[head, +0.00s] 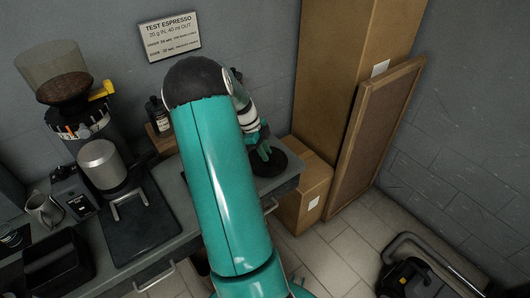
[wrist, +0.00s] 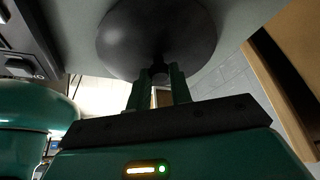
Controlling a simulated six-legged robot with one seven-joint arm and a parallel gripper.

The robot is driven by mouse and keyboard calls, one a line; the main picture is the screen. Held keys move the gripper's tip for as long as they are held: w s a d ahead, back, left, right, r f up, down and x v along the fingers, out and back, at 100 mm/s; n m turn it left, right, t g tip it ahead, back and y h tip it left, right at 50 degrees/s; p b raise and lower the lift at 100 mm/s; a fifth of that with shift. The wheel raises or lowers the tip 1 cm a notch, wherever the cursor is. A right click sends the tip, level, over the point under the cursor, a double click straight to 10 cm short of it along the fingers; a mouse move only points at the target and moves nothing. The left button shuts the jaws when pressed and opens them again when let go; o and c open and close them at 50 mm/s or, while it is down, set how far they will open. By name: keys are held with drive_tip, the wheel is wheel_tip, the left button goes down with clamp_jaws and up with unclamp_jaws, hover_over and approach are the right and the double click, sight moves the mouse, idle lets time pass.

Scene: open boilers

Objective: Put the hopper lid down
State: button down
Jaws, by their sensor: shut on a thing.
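The hopper lid is a dark round disc at the right end of the counter in the head view (head: 270,163). In the wrist view the lid (wrist: 157,35) fills the top middle. My gripper (wrist: 160,80) is shut on the small knob at the lid's centre. In the head view my gripper (head: 262,148) is just above the lid, partly hidden by my arm. I cannot tell whether the lid touches the counter. The grinder hopper (head: 52,68) at the upper left is uncovered, with coffee beans showing inside.
The counter (head: 160,185) runs along the wall, partly behind my arm. A dark bottle (head: 158,112) stands on a wooden stand near the wall. Cardboard boxes (head: 308,190) and a framed board (head: 375,135) stand right of the counter. A metal pitcher (head: 43,208) is far left.

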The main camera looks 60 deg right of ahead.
drive_tip(key=shift+f, duration=0.25)
drive_tip(key=c, duration=1.3)
unclamp_jaws()
drive_tip(key=shift+f, duration=0.1)
drive_tip(key=shift+o, duration=0.2)
drive_tip(key=v, duration=1.2)
